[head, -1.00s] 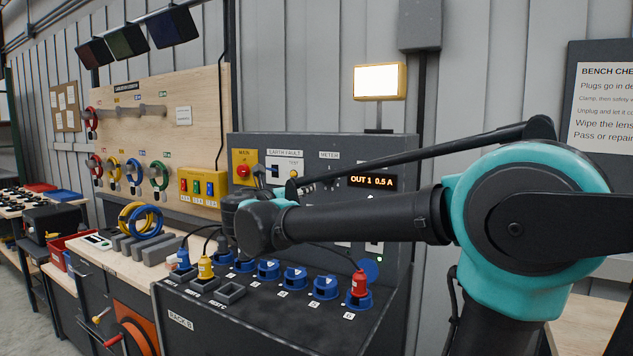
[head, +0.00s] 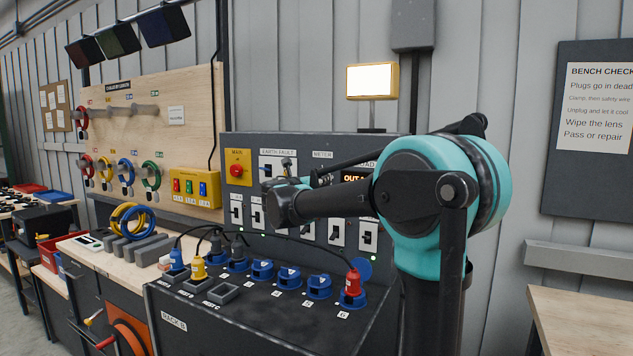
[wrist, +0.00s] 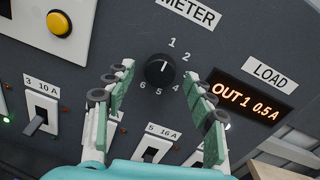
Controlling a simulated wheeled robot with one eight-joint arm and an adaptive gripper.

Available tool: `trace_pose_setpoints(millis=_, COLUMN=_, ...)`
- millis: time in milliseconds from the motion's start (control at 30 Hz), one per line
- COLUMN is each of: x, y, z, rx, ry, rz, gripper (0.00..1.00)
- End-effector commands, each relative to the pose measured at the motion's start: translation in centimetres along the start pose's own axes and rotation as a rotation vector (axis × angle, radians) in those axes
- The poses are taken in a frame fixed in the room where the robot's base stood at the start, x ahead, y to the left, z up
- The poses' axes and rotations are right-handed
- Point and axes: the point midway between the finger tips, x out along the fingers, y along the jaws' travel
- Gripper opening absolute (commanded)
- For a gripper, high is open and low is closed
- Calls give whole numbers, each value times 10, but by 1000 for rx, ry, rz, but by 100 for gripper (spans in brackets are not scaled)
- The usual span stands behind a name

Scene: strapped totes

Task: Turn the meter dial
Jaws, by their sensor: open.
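The meter dial (wrist: 160,70) is a round black knob on the dark panel, under the METER label (wrist: 188,12). Its white mark points up, roughly toward 1; the number 3 is hidden. My gripper (wrist: 160,76) is open, with one green-padded finger on each side of the dial and gaps between pads and knob. The display (wrist: 246,102) right of the dial reads OUT 1 0.5 A. In the head view my arm covers the dial, and the display (head: 355,178) is partly covered.
A yellow button (wrist: 59,23) is at the upper left of the wrist view. Breaker switches (wrist: 41,110) line the panel below the dial. In the head view, a red plug (head: 353,283) sits in the right end socket, and cables cross the bench front.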

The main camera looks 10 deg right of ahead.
Motion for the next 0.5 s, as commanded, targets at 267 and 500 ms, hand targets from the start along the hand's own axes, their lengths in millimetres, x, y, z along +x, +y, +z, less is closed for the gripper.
trace_pose_setpoints(millis=267, x=5, y=0, z=0, rx=0, ry=0, rz=0, gripper=54)
trace_pose_setpoints(millis=500, x=5, y=0, z=0, rx=0, ry=0, rz=0, gripper=37)
